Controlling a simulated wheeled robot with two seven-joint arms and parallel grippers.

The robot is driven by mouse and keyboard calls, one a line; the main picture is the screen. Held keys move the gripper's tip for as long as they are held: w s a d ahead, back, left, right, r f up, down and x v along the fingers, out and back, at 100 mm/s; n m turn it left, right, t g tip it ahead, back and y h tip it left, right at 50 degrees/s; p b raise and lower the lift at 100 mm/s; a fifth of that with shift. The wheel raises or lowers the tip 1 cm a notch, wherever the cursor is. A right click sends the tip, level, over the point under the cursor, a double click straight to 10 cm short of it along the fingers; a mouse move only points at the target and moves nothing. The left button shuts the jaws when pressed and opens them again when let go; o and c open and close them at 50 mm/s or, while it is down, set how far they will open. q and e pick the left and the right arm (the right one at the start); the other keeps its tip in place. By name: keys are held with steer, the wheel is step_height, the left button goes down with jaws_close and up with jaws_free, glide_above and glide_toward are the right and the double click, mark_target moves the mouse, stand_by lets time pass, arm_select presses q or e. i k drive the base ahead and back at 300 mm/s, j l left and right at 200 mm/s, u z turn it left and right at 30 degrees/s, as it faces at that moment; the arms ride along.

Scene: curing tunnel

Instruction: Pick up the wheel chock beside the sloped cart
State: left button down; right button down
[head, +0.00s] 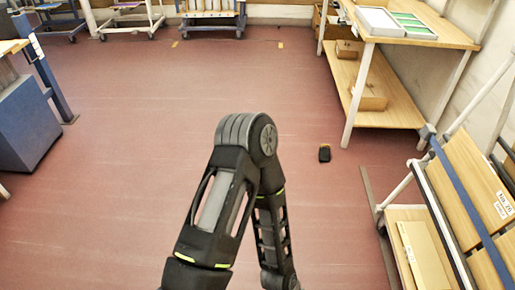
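A small black block with a yellow edge (325,153), which looks like the wheel chock, lies on the red floor right of centre. It is beside the leg of a wooden shelf table and a little to the left of the sloped cart (465,185). The cart stands at the right edge with tilted wooden shelves and a blue rail, and is partly cut off. One of my arms fills the lower middle, bent at its elbow, with its far end running out of the bottom of the picture. Neither gripper is in view.
The shelf table (385,105) holds trays on top and a carton (369,97) below. A grey-blue cabinet (25,125) stands at the left. Wheeled carts (212,20) line the back. A floor strip (376,215) runs beside the sloped cart. The middle floor is clear.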

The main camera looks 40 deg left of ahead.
mark_target(324, 152)
steer(key=u, duration=0.65)
steer(key=z, duration=0.35)
steer(key=i+j+z, duration=0.15)
steer(key=z, duration=0.2)
steer(key=i+j+z, duration=0.2)
steer(key=z, duration=0.15)
steer(key=i+j+z, duration=0.2)
steer(key=z, duration=0.15)
steer(key=i+j+z, duration=0.1)
steer(key=j, duration=0.3)
steer(key=i+j, duration=0.25)
steer(key=i+j+z, duration=0.15)
steer(key=j, duration=0.35)
steer(key=i+j, duration=0.15)
steer(key=j, duration=0.25)
steer(key=i+j+z, duration=0.15)
steer(key=j, duration=0.25)
steer(key=i+j, duration=0.1)
steer(key=j, duration=0.35)
steer(key=i+j+z, duration=0.15)
steer(key=j, duration=0.25)
steer(key=i+j, duration=0.1)
steer(key=j, duration=0.6)
steer(key=i+j, duration=0.15)
steer(key=j, duration=0.2)
